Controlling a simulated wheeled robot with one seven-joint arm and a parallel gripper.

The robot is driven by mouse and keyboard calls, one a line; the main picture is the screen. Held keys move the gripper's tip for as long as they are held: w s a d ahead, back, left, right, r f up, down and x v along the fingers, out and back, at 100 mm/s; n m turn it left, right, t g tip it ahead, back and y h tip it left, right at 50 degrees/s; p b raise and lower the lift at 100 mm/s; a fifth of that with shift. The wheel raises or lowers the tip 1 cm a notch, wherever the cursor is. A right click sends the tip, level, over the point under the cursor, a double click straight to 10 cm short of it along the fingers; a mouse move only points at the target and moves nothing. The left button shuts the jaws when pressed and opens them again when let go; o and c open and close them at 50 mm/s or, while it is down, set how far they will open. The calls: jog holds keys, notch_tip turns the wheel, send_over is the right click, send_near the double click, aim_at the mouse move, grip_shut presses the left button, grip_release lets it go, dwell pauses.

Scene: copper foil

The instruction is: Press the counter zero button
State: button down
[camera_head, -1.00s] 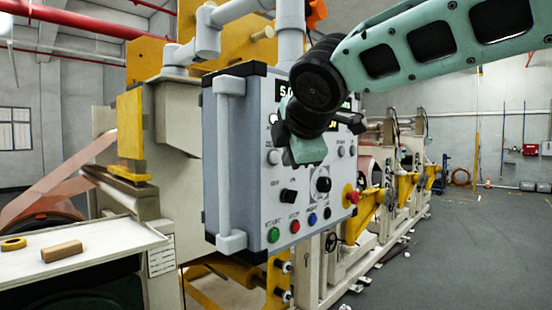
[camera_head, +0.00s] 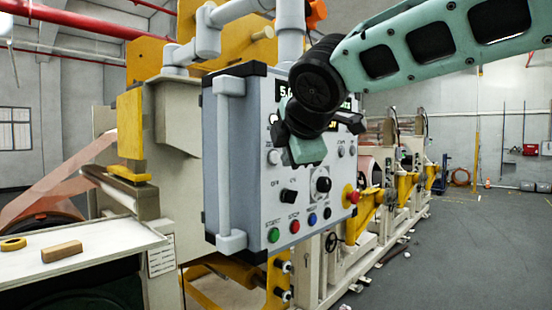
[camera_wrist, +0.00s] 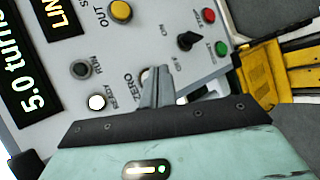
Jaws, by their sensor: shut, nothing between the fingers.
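The grey control panel (camera_head: 262,218) stands in the middle of the head view and fills much of the wrist view (camera_wrist: 110,55). Its display (camera_wrist: 20,88) reads "5.0 turns". The ZERO label (camera_wrist: 128,86) is beside the fingertips in the wrist view. The zero button is mostly or wholly hidden behind the fingers. My gripper (camera_wrist: 158,72) is shut and empty, with its tips at or very near the panel face by that label. I cannot tell whether they touch. In the head view my gripper (camera_head: 306,152) covers part of the panel's upper middle.
Near the tips are a white lamp (camera_wrist: 97,102), a dark RUN button (camera_wrist: 80,69), a yellow button (camera_wrist: 120,11) and a black switch (camera_wrist: 188,40). A red emergency knob (camera_head: 351,194) sits at the panel's right edge. The floor at right (camera_head: 470,250) is mostly clear.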

jog(key=shift+w+a, duration=0.1)
jog(key=shift+w+a, duration=0.15)
jog(key=shift+a, duration=0.05)
jog(key=shift+w+a+p, duration=0.3)
jog(key=shift+a, duration=0.1)
dwell(0.8)
jog(key=shift+s+d, duration=0.1)
jog(key=shift+d, duration=0.05)
jog(key=shift+s+d+b, duration=0.4)
jog(key=shift+s+d, duration=0.05)
jog(key=shift+d, duration=0.1)
jog(key=shift+s+d+b, duration=0.35)
jog(key=shift+s+d, duration=0.45)
jog(key=shift+d, duration=0.2)
jog(key=shift+s+d+b, duration=0.35)
jog(key=shift+s+d, duration=0.4)
jog(key=shift+d, duration=0.25)
